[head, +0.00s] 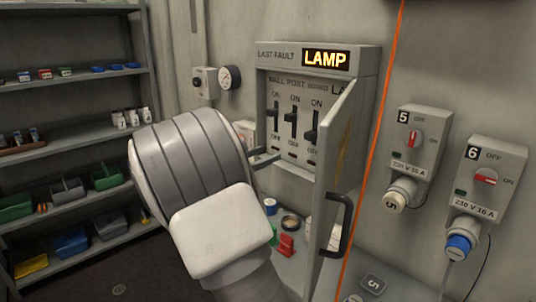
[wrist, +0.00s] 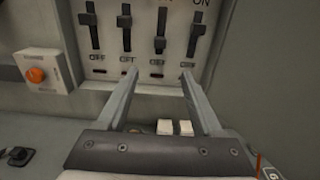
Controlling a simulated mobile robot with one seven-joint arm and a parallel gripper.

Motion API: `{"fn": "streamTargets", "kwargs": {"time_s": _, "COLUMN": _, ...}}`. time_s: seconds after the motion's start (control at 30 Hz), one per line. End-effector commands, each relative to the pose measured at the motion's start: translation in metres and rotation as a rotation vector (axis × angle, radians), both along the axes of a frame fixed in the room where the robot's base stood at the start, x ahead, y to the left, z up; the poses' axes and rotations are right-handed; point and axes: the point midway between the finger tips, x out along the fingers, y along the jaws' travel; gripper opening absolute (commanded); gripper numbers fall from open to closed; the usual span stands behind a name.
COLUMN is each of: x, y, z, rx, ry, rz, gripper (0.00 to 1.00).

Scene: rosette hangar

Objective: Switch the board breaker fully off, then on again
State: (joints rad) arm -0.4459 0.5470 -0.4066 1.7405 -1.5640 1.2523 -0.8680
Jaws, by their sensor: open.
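The breaker panel (head: 262,92) is on the wall, under a lit display reading LAST FAULT LAMP (head: 326,59). Its levers stand in a row between ON above and OFF below. The third lever (head: 312,132), under a small label that may read BOARD, has its handle lower than the first two. The lamp column at the right is partly hidden by the open door (head: 337,150). The wrist view shows a row of levers, including the second (wrist: 125,22) and the rightmost (wrist: 198,32). My gripper (wrist: 160,74) is open and empty, its fingertips just below the row; contact is unclear.
The panel door stands open to the right, with a dark handle (head: 337,226). Sockets 5 (head: 418,140) and 6 (head: 487,180) are farther right. An orange button box (wrist: 40,73) sits left of the panel. Shelves with bins (head: 75,135) fill the left. Small items lie below the panel.

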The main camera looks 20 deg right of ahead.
Motion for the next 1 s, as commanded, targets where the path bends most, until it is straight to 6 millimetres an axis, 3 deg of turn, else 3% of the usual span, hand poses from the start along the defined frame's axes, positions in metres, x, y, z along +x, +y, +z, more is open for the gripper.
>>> {"fn": "streamTargets", "kwargs": {"time_s": 0.57, "x": 0.002, "y": -0.007, "z": 0.009, "rx": -0.002, "ry": -0.002, "rz": -0.002, "gripper": 0.68}}
{"fn": "streamTargets", "kwargs": {"time_s": 0.77, "x": 0.012, "y": -0.036, "z": 0.009, "rx": -0.003, "ry": -0.001, "rz": -0.005, "gripper": 0.68}}
{"fn": "streamTargets", "kwargs": {"time_s": 1.0, "x": 0.029, "y": -0.086, "z": 0.01, "rx": -0.004, "ry": -0.001, "rz": -0.004, "gripper": 0.68}}
